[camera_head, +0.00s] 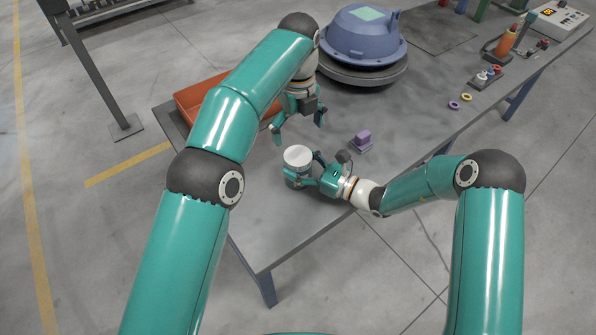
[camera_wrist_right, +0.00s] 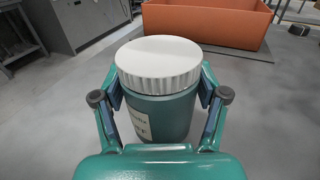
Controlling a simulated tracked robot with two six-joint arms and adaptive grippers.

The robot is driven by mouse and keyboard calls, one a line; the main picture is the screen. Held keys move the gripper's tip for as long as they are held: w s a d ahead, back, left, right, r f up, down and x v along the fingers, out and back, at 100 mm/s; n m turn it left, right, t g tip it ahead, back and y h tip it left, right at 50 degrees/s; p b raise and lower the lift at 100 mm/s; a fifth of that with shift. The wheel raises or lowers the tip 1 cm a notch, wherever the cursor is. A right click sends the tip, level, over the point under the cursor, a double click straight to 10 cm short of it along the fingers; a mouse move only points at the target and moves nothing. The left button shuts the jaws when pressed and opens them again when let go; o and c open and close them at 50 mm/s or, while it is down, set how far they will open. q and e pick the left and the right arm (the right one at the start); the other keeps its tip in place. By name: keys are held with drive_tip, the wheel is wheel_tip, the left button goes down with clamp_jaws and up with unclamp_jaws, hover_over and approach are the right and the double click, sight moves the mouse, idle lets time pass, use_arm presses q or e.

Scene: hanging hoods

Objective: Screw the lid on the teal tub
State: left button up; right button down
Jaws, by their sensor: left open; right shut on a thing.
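The teal tub (camera_wrist_right: 175,117) stands upright on the table with a label on its side. The white ribbed lid (camera_wrist_right: 158,58) sits on its top; I cannot tell how tightly it is on. In the head view the lid (camera_head: 298,155) hides most of the tub (camera_head: 294,172). My right gripper (camera_head: 301,177) is shut around the tub's sides, and in the right wrist view its fingers (camera_wrist_right: 160,92) flank the tub below the lid. My left gripper (camera_head: 298,126) is open and empty, pointing down above and beyond the lid, apart from it.
An orange tray (camera_head: 192,97) lies behind my left arm. A purple block (camera_head: 362,138) is right of the tub. A blue hood (camera_head: 362,42) stands at the back, with small rings (camera_head: 454,105) farther right. The near table corner (camera_head: 262,240) is clear.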

unclamp_jaws()
drive_tip(key=shift+d, duration=0.1)
drive_tip(key=v, duration=1.1)
drive_tip(key=shift+s+d+f, duration=0.15)
drive_tip(key=shift+s+d, duration=0.15)
drive_tip(key=shift+d, duration=0.05)
